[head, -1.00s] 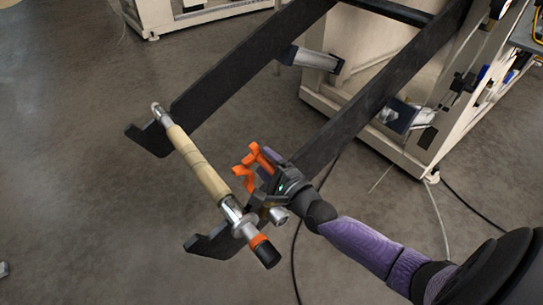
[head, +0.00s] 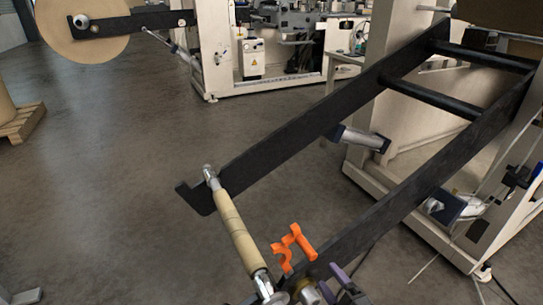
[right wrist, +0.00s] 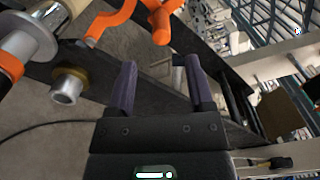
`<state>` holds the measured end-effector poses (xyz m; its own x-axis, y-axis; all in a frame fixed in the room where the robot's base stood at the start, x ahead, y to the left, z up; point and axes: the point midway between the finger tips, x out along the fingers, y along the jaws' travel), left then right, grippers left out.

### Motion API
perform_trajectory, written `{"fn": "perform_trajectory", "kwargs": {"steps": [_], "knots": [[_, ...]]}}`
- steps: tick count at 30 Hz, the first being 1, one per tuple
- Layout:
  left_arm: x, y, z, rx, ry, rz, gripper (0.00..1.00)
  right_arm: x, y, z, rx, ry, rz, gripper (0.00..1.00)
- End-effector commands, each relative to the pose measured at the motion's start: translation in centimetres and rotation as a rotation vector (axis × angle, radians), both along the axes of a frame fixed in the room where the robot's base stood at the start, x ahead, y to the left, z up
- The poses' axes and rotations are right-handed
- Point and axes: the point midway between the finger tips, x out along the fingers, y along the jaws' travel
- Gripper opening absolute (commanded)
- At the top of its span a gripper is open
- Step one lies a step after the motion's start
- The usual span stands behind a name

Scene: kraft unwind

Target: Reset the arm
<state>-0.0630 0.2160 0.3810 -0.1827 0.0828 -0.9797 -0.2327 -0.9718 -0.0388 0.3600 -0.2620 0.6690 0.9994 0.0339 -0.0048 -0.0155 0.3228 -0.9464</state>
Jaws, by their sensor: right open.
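My right gripper (head: 338,291) shows at the bottom edge of the head view, beside the near end of the shaft with the tan core (head: 232,230). In the right wrist view the right gripper (right wrist: 160,88) has its two purple fingers apart with nothing between them. The orange hooked handle (head: 293,243) stands just beyond the fingers, and it also shows at the top of the right wrist view (right wrist: 125,15). Most of the right arm is below the head view. I do not see my left gripper.
Two black arms (head: 300,115) of the unwind stand reach out to the shaft; the nearer one (head: 420,190) runs close by my right gripper. A large kraft roll (head: 85,45) hangs at the back left. A wooden pallet (head: 22,123) lies at the left. The floor between is clear.

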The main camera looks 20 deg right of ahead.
Motion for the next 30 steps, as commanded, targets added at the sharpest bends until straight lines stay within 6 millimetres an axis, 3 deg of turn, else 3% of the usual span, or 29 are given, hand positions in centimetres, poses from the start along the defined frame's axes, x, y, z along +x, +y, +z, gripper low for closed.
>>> {"fn": "perform_trajectory", "kwargs": {"steps": [2,5,6,8,9,12,15,18,21,22,24,30], "knots": [[0.0,0.0,0.0,0.000,0.000,0.000,0.59,-0.7,-0.1,-2.1,-0.095,0.066,0.003,0.67],[0.0,0.0,0.0,0.000,0.000,0.000,0.59,-4.1,-0.2,-9.2,-0.426,0.292,0.060,0.67],[0.0,0.0,0.0,0.000,0.000,0.000,0.59,-6.4,-0.2,-12.7,-0.592,0.414,0.120,0.67],[0.0,0.0,0.0,0.000,-0.001,0.000,0.59,-10.7,0.0,-17.6,-0.825,0.590,0.252,0.67],[0.0,0.0,0.0,0.000,-0.001,0.000,0.59,-13.8,0.3,-20.3,-0.960,0.694,0.360,0.67],[0.0,0.0,0.0,0.000,-0.001,0.000,0.59,-21.5,1.2,-25.2,-1.219,0.891,0.668,0.67],[0.1,0.0,0.0,0.000,-0.001,0.000,0.59,-28.9,2.3,-27.8,-1.385,1.009,1.004,0.67],[0.1,0.0,0.0,0.000,-0.001,0.000,0.59,-35.8,3.5,-28.9,-1.484,1.057,1.354,0.67],[0.1,0.0,0.0,0.000,-0.001,0.000,0.59,-42.3,4.8,-28.8,-1.524,1.040,1.725,0.67],[0.5,0.0,1.4,-0.001,-0.013,0.000,0.59,-42.5,4.9,-27.3,-1.542,1.021,1.762,0.67],[2.0,-0.2,5.5,-0.004,-0.055,0.000,0.59,-40.7,4.8,-23.2,-1.577,0.995,1.705,0.67],[3.8,-0.3,12.1,-0.012,-0.120,-0.007,0.59,-38.9,4.8,-16.7,-1.620,0.954,1.645,0.67]]}}
